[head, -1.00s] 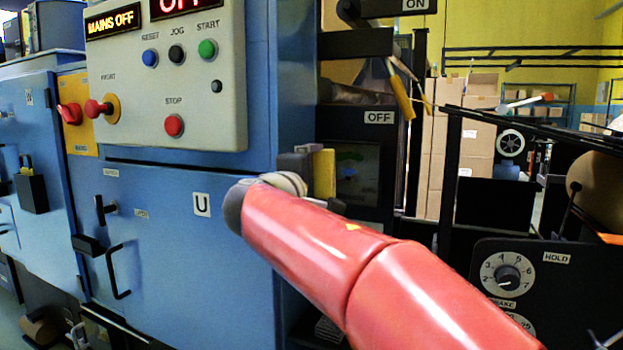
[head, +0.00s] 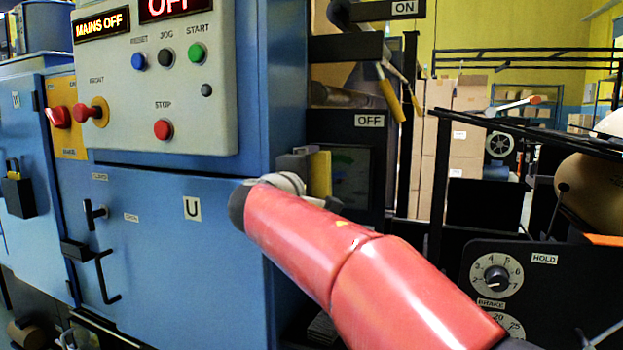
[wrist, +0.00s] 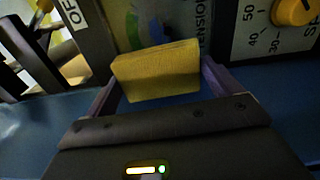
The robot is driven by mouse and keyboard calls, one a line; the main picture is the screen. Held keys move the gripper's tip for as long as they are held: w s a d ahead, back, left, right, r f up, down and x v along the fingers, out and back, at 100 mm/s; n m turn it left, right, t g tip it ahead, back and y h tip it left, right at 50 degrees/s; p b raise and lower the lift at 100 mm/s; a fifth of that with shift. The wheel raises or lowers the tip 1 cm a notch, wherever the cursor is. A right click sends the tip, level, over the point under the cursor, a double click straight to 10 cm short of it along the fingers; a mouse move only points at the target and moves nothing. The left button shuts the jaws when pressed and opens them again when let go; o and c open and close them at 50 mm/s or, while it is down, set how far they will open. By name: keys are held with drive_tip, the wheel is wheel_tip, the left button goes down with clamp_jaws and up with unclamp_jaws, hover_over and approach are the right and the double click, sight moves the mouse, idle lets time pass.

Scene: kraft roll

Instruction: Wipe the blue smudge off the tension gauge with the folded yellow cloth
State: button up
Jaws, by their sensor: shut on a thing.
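My gripper (wrist: 158,76) is shut on the folded yellow cloth (wrist: 156,71), with one finger at each side of it. The cloth also shows in the head view (head: 320,174), at the left of the tension gauge (head: 352,182). In the wrist view the gauge (wrist: 152,16) lies just beyond the cloth, which covers its lower part. A bluish patch (wrist: 133,24) and a green arc show on the gauge face. I cannot tell whether the cloth touches the face. My red arm hides most of the gripper in the head view.
A blue cabinet with a control panel (head: 180,95) stands to the left. A lever with a yellow grip (head: 391,99) hangs above the gauge near the OFF label (head: 369,121). A brake dial panel (head: 495,275) is at right; a yellow knob (wrist: 294,11) sits right of the gauge.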

sight(355, 174)
drive_tip(key=shift+x, duration=1)
drive_tip(key=shift+d, duration=0.1)
drive_tip(key=shift+s+d+b, duration=0.35)
drive_tip(key=shift+d+b, duration=0.15)
drive_tip(key=shift+d, duration=0.35)
drive_tip(key=shift+s+d+b, duration=0.4)
drive_tip(key=shift+d+b, duration=0.05)
drive_tip(key=shift+d, duration=0.35)
drive_tip(key=shift+s+d+b, duration=0.2)
drive_tip(key=shift+d+b, duration=0.3)
drive_tip(key=shift+d, duration=0.4)
drive_tip(key=shift+s+d+b, duration=0.25)
drive_tip(key=shift+d+b, duration=0.25)
drive_tip(key=shift+d, duration=0.4)
drive_tip(key=shift+a, duration=0.15)
drive_tip(key=shift+w+a+p, duration=0.3)
drive_tip(key=shift+w+a, duration=0.1)
drive_tip(key=shift+a, duration=0.75)
drive_tip(key=shift+w+a+p, duration=0.25)
drive_tip(key=shift+w+a, duration=0.15)
drive_tip(key=shift+a, duration=0.8)
drive_tip(key=shift+w+a+p, duration=0.3)
drive_tip(key=shift+w+a, duration=0.1)
drive_tip(key=shift+a, duration=0.75)
